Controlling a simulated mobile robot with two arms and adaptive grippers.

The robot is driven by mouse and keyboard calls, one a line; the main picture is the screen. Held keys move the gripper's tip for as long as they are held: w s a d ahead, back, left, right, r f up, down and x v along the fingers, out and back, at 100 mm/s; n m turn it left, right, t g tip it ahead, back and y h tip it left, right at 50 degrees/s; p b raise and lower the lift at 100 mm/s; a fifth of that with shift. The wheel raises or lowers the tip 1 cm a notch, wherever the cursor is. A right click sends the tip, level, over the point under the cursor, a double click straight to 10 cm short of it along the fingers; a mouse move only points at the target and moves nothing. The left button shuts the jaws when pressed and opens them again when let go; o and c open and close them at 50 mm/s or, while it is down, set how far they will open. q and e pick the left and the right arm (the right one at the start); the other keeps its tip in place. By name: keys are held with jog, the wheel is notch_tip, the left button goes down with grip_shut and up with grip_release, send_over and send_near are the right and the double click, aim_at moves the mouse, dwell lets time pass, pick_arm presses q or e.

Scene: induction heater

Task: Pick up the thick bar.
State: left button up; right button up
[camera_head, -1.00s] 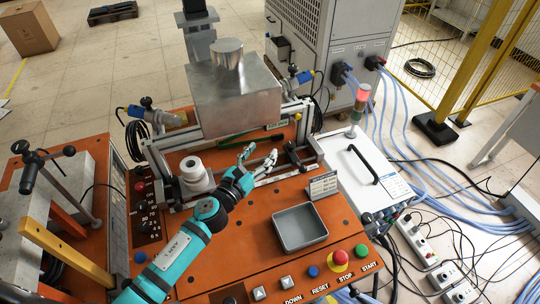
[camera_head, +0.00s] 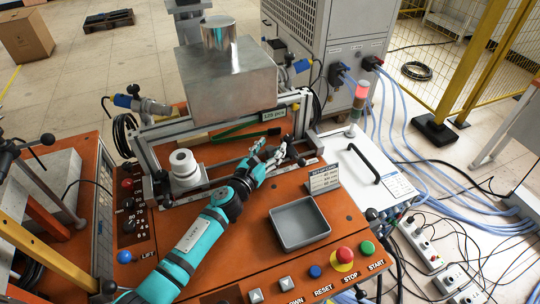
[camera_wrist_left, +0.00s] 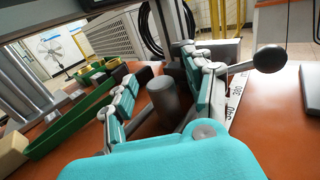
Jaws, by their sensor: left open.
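A short dark grey cylinder (camera_wrist_left: 168,106), which may be the thick bar, stands between the fingers of my left gripper (camera_wrist_left: 160,98) in the left wrist view. The fingers are spread with gaps on both sides of it. In the head view my left gripper (camera_head: 271,150) is low over the orange bench, at the right end of the metal rail frame. There the fingers hide the cylinder, so I cannot pick it out. My right gripper is not in view.
A black ball-ended lever (camera_wrist_left: 270,58) is close beside the right finger. A green tray (camera_wrist_left: 70,125) lies to the left. The white stacked cylinder (camera_head: 184,168), grey bin (camera_head: 300,223) and small sign (camera_head: 324,179) stand around the arm. The metal box (camera_head: 228,80) rises behind.

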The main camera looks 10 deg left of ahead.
pick_arm(q)
jog(key=shift+w, duration=0.1)
grip_shut()
dwell(0.3)
